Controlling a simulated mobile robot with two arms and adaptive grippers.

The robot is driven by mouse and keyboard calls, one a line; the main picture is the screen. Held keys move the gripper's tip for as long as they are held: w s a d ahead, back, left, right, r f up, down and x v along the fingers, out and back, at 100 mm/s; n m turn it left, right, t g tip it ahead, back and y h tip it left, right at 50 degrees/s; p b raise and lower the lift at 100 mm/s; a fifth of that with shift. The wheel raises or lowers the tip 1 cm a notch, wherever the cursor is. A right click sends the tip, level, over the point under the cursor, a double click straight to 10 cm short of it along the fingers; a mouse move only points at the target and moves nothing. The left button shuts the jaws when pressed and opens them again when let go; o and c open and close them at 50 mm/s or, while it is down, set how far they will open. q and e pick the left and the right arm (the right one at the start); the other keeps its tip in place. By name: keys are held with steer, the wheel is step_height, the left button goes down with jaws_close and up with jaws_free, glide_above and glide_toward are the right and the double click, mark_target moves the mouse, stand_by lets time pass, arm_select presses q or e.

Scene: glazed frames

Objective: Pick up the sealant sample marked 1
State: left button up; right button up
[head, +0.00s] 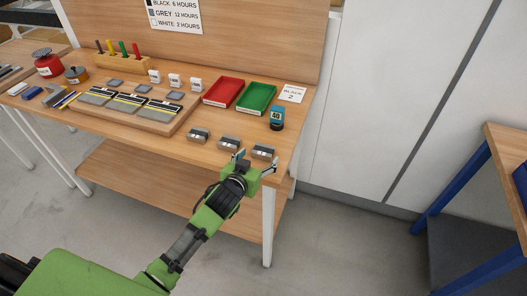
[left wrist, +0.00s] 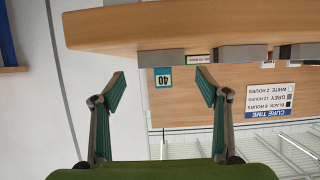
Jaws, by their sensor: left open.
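Three small grey sample blocks with white marks stand in a row along the bench's front edge: a left one (head: 198,135), a middle one (head: 229,143) and a right one (head: 264,151). Their marks are too small to read, so I cannot tell which is 1. My left gripper (head: 256,163) is open and empty at the front edge, close to the right block. In the left wrist view, which is upside down, the open fingers (left wrist: 161,88) are spread, with a grey block (left wrist: 160,58) beyond the gap between them. My right gripper is not in view.
The wooden bench (head: 215,157) also holds a red tray (head: 223,92), a green tray (head: 257,97), a teal-labelled container (head: 277,116) behind the right block, and a board of grey-and-black panels (head: 130,105).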

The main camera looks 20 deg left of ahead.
mark_target(261, 154)
arm_select(q)
steer(key=shift+f+p+x, duration=0.1)
steer(key=shift+p+x, duration=0.25)
steer(key=shift+x, duration=0.95)
steer(key=shift+f+p+x, duration=0.15)
steer(key=shift+p+x, duration=0.15)
steer(key=shift+x, duration=1)
steer(key=shift+s+a, duration=0.1)
steer(key=shift+s, duration=0.05)
steer(key=shift+c, duration=0.4)
steer(key=c, duration=1.2)
